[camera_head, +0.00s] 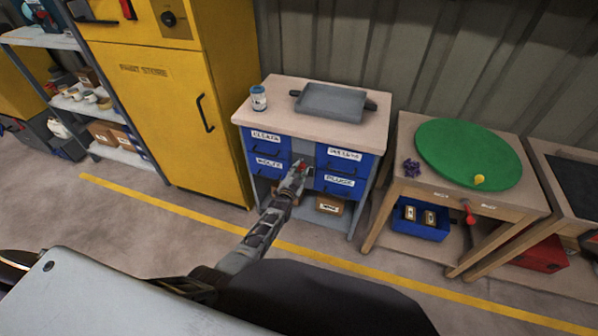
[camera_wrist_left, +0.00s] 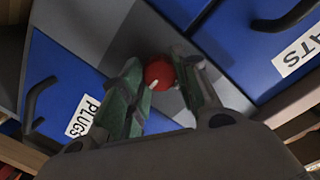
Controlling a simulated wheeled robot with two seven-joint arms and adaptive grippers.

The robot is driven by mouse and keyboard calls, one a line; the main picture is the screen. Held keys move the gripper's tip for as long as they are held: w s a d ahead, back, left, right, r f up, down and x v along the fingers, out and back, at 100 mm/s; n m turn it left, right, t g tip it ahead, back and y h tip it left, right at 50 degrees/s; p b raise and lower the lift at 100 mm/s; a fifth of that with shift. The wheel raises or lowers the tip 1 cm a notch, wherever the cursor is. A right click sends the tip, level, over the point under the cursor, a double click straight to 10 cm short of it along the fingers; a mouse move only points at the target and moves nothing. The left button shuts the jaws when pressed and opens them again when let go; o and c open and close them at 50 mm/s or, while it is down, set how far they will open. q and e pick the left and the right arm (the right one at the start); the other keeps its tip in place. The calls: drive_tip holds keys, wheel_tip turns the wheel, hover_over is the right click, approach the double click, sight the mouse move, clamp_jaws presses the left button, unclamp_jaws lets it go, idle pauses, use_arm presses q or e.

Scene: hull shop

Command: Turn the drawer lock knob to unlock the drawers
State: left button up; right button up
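The drawer lock knob (camera_wrist_left: 158,73) is round and red with a small white pointer mark, on the grey panel between the blue drawers. In the head view it shows as a small red spot (camera_head: 303,166) at my left gripper (camera_head: 298,172). In the wrist view the fingers of the left gripper (camera_wrist_left: 163,82) stand on either side of the knob and appear to touch it. The blue drawers (camera_head: 338,168) are closed, with white labels and dark handles. My right gripper is not in view.
A grey tray (camera_head: 330,101) and a jar (camera_head: 259,98) stand on the bench top (camera_head: 285,118) above the drawers. A yellow cabinet (camera_head: 165,110) is to the left. A table with a green disc (camera_head: 468,153) is to the right. Open floor lies in front.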

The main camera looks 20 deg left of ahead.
use_arm(q)
drive_tip(key=o, duration=0.5)
drive_tip(key=shift+f, duration=0.1)
drive_tip(key=shift+c, duration=0.2)
drive_tip(key=shift+s, duration=0.9)
drive_tip(key=s+r, duration=0.1)
drive_tip(key=s, duration=0.9)
drive_tip(key=shift+a, duration=0.2)
drive_tip(key=shift+s, duration=0.1)
